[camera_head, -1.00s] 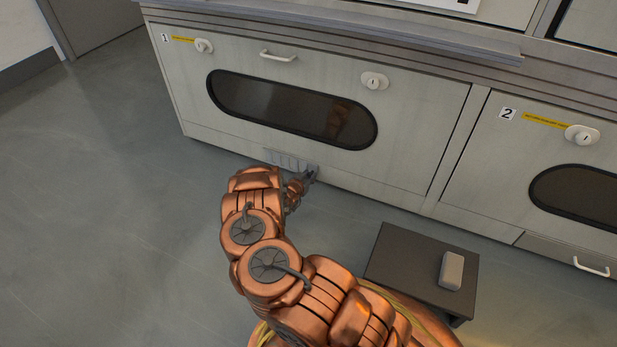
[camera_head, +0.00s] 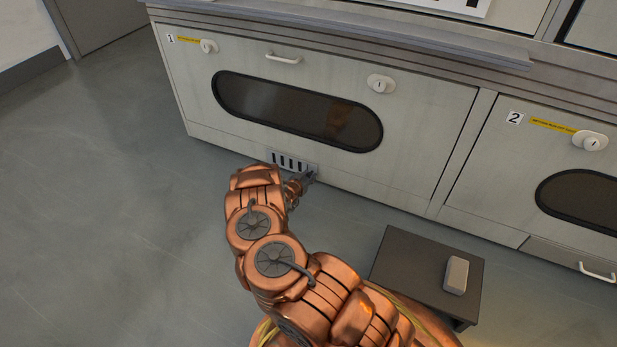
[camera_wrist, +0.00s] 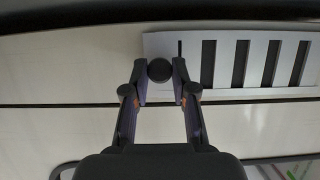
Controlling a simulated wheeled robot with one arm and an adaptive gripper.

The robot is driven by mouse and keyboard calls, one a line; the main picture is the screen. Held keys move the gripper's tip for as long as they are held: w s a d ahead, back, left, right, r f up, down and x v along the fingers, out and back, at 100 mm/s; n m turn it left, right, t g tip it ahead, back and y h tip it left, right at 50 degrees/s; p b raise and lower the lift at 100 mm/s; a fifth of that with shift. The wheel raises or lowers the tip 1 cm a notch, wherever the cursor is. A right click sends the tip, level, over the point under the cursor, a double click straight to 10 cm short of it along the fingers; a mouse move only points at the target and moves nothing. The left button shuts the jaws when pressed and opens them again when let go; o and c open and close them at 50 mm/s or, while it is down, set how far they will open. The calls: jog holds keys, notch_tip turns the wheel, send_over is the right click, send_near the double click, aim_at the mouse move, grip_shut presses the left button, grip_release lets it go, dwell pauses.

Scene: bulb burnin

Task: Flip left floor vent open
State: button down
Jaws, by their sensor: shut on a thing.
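The left floor vent (camera_head: 291,162) is a small grey slotted plate low on the front of cabinet 1, near the floor. Its slots show dark, so they look open. In the wrist view the vent plate (camera_wrist: 223,52) is at the upper right with several dark slots. My gripper (camera_head: 309,176) is at the right end of the vent in the head view. In the wrist view my gripper (camera_wrist: 160,80) is shut on a dark round knob (camera_wrist: 160,69) at the vent's end. My arm partly covers the vent's lower edge.
Cabinet 1 (camera_head: 420,120) has a dark oval window (camera_head: 297,110). Cabinet 2 (camera_head: 490,150) is at the right. A dark low stool (camera_head: 410,265) with a grey block (camera_head: 456,276) stands right of my arm. The floor at left is clear.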

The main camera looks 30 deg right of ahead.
jog(key=c, duration=1)
grip_release()
jog(key=shift+w+a, duration=0.2)
jog(key=shift+w, duration=0.05)
jog(key=shift+d, duration=0.1)
jog(key=shift+s, duration=0.2)
jog(key=shift+s+a+r, duration=0.1)
jog(key=shift+s+a, duration=0.05)
jog(key=shift+a, duration=0.2)
jog(key=shift+v, duration=5.55)
jog(key=shift+r, duration=0.15)
